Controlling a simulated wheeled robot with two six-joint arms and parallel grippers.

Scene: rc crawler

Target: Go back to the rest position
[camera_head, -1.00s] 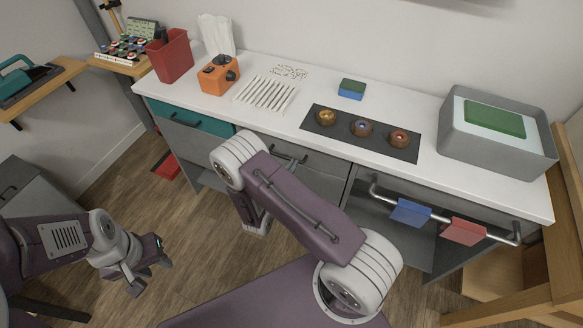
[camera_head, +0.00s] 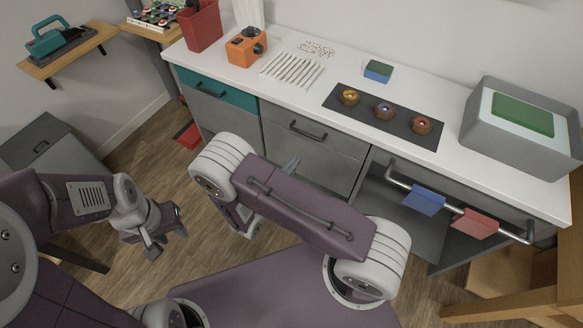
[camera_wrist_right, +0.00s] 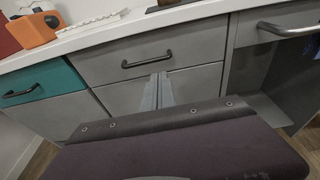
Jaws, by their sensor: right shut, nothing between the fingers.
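My left gripper (camera_head: 166,243) hangs over the wood floor at the left, its fingers apart and nothing between them. My right arm is folded across the middle of the head view and hides most of my right gripper; only a grey fingertip (camera_head: 291,166) shows past it. In the right wrist view the two fingers of my right gripper (camera_wrist_right: 160,78) are together and empty, in front of the grey drawer fronts, with no visible contact.
The white counter (camera_head: 300,100) carries a grey sink tub (camera_head: 475,125), knobs on a dark panel (camera_head: 405,128), a sponge (camera_head: 378,71) and an orange device (camera_head: 246,46). Drawer handles (camera_head: 308,131) and a towel rail (camera_head: 514,235) stick out. Open floor lies left.

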